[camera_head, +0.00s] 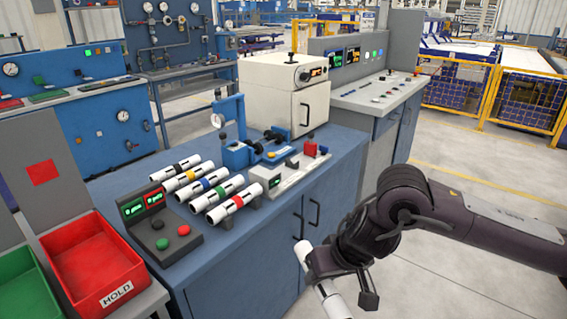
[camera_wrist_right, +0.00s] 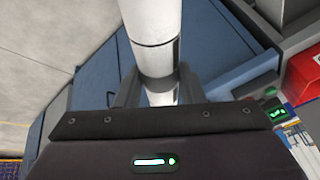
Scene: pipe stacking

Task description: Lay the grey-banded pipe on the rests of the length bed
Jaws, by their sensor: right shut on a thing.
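My right gripper (camera_head: 340,283) is shut on a white pipe (camera_head: 303,252), out beyond the front of the blue bench and clear of it. In the right wrist view the pipe (camera_wrist_right: 152,25) stands between the fingers of the gripper (camera_wrist_right: 148,90). It has thin dark rings and a dark patch; the gripper hides part of it, and I cannot clearly tell its band colour. A grey bed with a green display, probably the length bed (camera_head: 289,180), lies on the bench top with a red block at its far right end. No pipe lies on it. My left gripper is out of view.
Several white pipes with coloured bands (camera_head: 204,187) lie side by side left of the bed. A button box (camera_head: 160,228), a red bin (camera_head: 92,262) and a green bin (camera_head: 28,285) stand further left. A blue clamp device (camera_head: 236,152) and a cream cabinet (camera_head: 275,85) stand behind.

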